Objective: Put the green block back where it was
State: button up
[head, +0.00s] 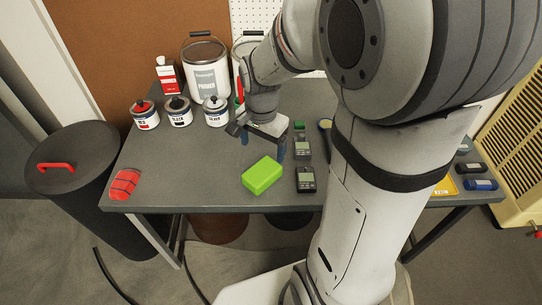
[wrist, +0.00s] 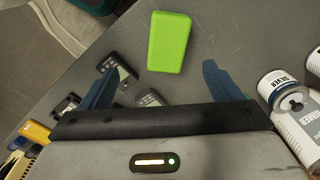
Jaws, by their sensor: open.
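The green block (head: 262,175) lies flat on the grey table near its front edge. My gripper (head: 262,143) is above the table, just behind the block, and is open and empty. In the wrist view the green block (wrist: 169,42) lies ahead of my gripper (wrist: 160,82), apart from both blue fingers and roughly in line with the space between them. A smaller green thing is partly visible behind my gripper in the head view; I cannot tell what it is.
Several dark handheld devices (head: 305,180) lie right of the block. Small cans (head: 179,112), a large pail (head: 207,75) and a red-white bottle (head: 167,76) stand at the back left. A red object (head: 124,184) lies at the front left corner. The table between it and the block is clear.

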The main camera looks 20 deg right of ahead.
jog(key=s+r+n+t, duration=0.1)
jog(key=s+r+n, duration=0.5)
jog(key=s+n, duration=0.4)
jog(key=shift+s+r+t, duration=0.15)
jog(key=shift+s+t, duration=0.25)
jog(key=shift+s, duration=0.1)
jog(key=shift+d, duration=0.1)
